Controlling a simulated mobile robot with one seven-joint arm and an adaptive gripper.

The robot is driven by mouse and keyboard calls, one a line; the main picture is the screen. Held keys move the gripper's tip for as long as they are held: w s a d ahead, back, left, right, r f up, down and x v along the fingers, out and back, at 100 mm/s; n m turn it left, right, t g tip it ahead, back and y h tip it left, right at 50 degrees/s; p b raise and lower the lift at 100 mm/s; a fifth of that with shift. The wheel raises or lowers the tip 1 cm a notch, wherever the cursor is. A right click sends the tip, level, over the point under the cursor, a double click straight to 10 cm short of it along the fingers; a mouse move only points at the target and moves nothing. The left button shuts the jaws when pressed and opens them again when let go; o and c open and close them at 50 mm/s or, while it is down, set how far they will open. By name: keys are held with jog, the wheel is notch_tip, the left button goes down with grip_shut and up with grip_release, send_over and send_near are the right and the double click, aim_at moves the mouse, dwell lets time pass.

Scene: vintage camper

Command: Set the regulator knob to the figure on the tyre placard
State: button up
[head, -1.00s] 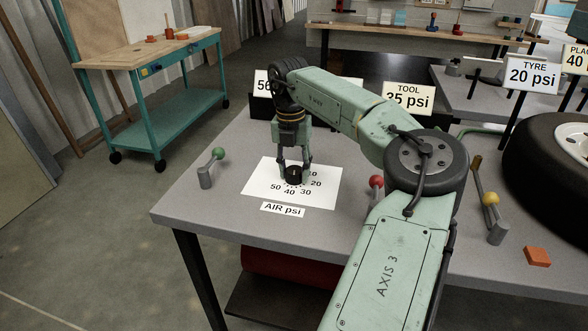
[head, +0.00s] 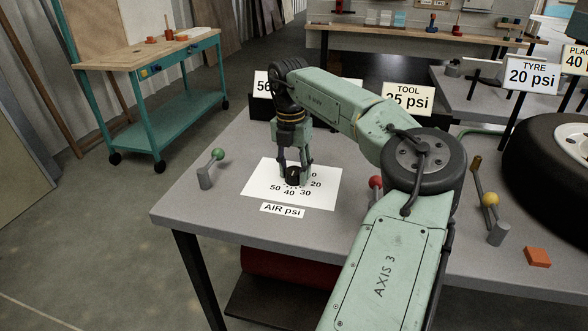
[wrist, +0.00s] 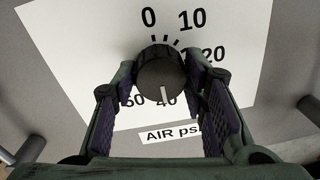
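The black regulator knob (head: 293,177) stands on the white dial sheet (head: 328,183) marked AIR psi. In the wrist view the knob (wrist: 161,70) has a white pointer line facing the 40, which the knob partly covers. My gripper (wrist: 163,73) has one finger at each side of the knob, tips very close to it; contact is not clear. The head view also shows my gripper (head: 293,174) down around the knob. One sign (head: 532,74) reads TYRE 20 psi.
A green-knobbed lever (head: 217,155) stands left of the sheet. A red-knobbed lever (head: 376,182) and a yellow-knobbed one (head: 491,199) stand to the right. A TOOL sign (head: 408,98) is behind my arm. A tyre (head: 530,165) and orange block (head: 537,256) lie farther right.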

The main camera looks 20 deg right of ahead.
aim_at(291, 169)
jog(key=o, duration=0.4)
jog(key=shift+r, duration=0.1)
jog(key=r, duration=1.1)
jog(key=shift+w+a+r, duration=0.2)
jog(key=shift+r, duration=0.2)
